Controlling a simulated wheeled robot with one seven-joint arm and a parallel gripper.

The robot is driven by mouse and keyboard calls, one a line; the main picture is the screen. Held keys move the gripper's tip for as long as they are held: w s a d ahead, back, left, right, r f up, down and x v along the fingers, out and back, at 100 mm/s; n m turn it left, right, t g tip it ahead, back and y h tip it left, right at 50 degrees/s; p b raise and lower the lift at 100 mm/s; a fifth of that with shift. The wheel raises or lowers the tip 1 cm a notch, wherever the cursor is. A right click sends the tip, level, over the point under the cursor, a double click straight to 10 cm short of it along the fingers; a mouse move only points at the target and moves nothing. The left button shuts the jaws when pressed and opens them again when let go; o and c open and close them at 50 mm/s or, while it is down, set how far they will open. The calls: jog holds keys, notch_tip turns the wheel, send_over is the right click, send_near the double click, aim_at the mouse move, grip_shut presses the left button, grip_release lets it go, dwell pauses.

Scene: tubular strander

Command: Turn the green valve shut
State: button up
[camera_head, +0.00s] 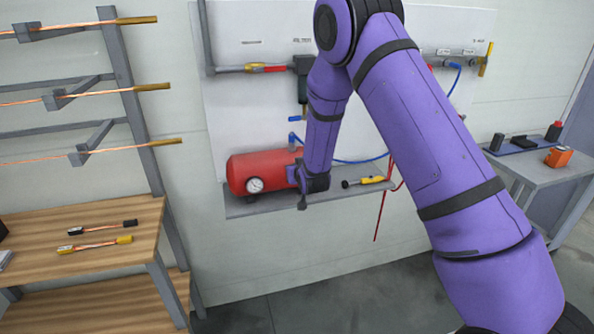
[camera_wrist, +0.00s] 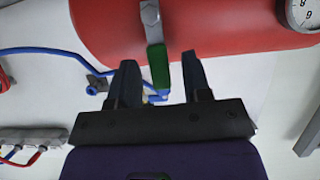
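The green valve handle (camera_wrist: 159,66) shows in the wrist view, on a grey metal stem in front of the red tank (camera_wrist: 210,25). My gripper (camera_wrist: 161,60) is open, with one finger on each side of the handle. A gap shows between the handle and each finger; I cannot tell how far the handle reaches in depth between them. In the head view my gripper (camera_head: 304,194) is at the right end of the red tank (camera_head: 262,166), and the green valve is hidden behind it.
A gauge (camera_head: 255,185) sits on the tank. The tank rests on a grey wall shelf (camera_head: 270,205), with a yellow-black tool (camera_head: 370,180) to the right. Blue hose (camera_wrist: 40,50) runs near my fingers. A wooden bench (camera_head: 85,270) stands left, a grey table (camera_head: 540,170) right.

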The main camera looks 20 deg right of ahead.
jog(key=v, duration=1)
jog(key=shift+s, duration=0.4)
jog(key=shift+r, duration=0.15)
jog(key=s+d+r+g, duration=0.2)
jog(key=s+r, duration=0.4)
jog(key=r, duration=0.3)
jog(key=s+d+r+g, duration=0.2)
jog(key=s+r, duration=0.4)
jog(key=r, duration=0.4)
jog(key=s+d+r+g, duration=0.1)
jog(key=s+r+g, duration=0.1)
jog(key=s, duration=1.1)
jog(key=s+d+r+g, duration=0.2)
jog(key=s+r, duration=0.3)
jog(key=s, duration=0.8)
jog(key=shift+r, duration=0.35)
jog(key=shift+s, duration=0.1)
